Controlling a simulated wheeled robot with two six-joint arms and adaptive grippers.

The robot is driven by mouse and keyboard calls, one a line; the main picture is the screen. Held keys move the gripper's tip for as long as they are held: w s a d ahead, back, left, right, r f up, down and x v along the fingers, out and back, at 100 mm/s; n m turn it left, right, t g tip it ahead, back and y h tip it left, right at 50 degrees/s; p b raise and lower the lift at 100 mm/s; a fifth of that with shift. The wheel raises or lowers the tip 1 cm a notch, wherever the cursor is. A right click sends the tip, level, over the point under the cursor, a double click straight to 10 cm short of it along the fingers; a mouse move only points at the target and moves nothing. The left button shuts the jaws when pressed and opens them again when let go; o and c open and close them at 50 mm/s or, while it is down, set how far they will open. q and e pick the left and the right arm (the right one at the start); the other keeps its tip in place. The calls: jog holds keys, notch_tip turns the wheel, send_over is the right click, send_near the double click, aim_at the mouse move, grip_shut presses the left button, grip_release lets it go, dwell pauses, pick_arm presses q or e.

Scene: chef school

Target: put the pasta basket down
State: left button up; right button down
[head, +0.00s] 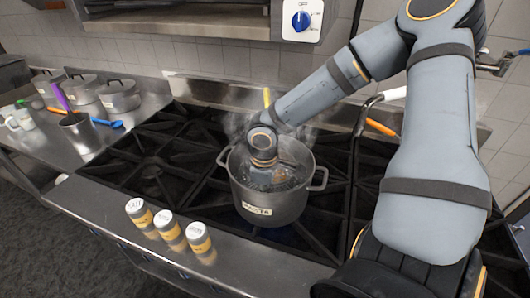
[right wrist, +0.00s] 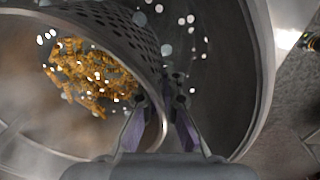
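The pasta basket (right wrist: 125,28) is a perforated metal basket with orange-brown pasta (right wrist: 85,75) in it, seen in the right wrist view. It is inside the large metal pot (head: 268,211), labelled "PASTA", on the stove; the pot's wall also shows in the right wrist view (right wrist: 262,85). My right gripper (right wrist: 160,98) has one finger on each side of the basket's wall and looks shut on it. In the head view, my right arm reaches down into the pot, hiding the gripper and most of the basket. My left gripper is not in view.
The black stove grates (head: 160,160) are bare around the pot. Several shakers (head: 168,225) stand on the front steel ledge.

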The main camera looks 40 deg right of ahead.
jog(key=shift+f+b, duration=0.35)
jog(key=shift+f, duration=0.25)
jog(key=c, duration=1.5)
grip_release()
jog(key=shift+r, duration=0.1)
jog(key=shift+r+p, duration=0.7)
jog(key=shift+r, duration=0.05)
jog(key=r, duration=1.1)
jog(key=shift+s+a+r, duration=0.1)
jog(key=shift+a+r, duration=0.1)
jog(key=shift+r, duration=0.15)
